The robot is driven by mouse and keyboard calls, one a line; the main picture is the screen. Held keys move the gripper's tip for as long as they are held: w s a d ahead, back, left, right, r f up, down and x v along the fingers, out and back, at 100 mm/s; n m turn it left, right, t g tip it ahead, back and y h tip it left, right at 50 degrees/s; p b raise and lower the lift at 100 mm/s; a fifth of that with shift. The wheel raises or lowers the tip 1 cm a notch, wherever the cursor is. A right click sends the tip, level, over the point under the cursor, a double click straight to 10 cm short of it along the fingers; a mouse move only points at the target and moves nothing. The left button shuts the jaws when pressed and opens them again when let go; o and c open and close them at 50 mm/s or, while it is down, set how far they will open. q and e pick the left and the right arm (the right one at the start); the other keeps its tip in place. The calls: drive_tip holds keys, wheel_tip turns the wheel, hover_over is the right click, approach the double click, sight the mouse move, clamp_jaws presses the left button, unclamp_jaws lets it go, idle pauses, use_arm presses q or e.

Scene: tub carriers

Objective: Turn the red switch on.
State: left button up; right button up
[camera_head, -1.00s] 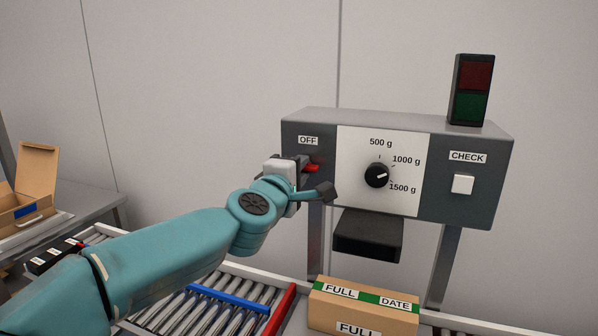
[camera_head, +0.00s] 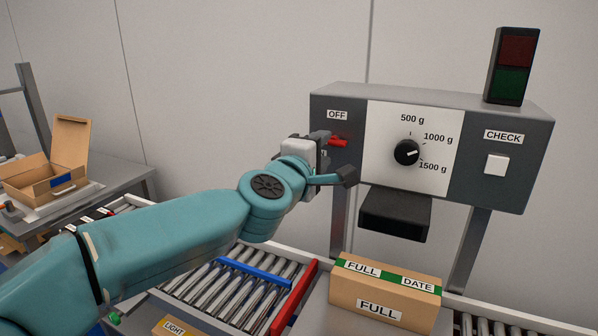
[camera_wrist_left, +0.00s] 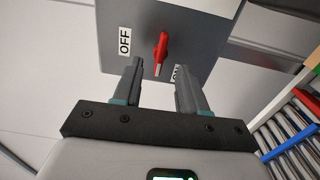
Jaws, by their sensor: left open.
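The red switch (camera_head: 338,142) is on the left part of the grey control box (camera_head: 500,140), below the OFF label (camera_head: 337,115). My left gripper (camera_head: 322,142) is at the switch and covers part of it in the head view. In the left wrist view the red switch handle (camera_wrist_left: 161,50) shows between the two open fingers of the left gripper (camera_wrist_left: 160,68), with no clear contact. The OFF label (camera_wrist_left: 124,41) is to its left there, and an ON label (camera_wrist_left: 176,73) is partly hidden by the right finger. My right gripper is not in view.
A dial (camera_head: 406,152) and a white CHECK button (camera_head: 495,164) are farther right on the box. An unlit red and green lamp (camera_head: 513,66) stands on top. A carton marked FULL (camera_head: 385,292) and a roller conveyor (camera_head: 225,290) are below. An open carton (camera_head: 45,180) is at left.

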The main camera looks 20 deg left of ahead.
use_arm(q)
drive_tip(key=s, duration=1.2)
drive_tip(key=shift+s+a+p, duration=0.2)
drive_tip(key=shift+s+p, duration=0.1)
drive_tip(key=shift+s, duration=0.05)
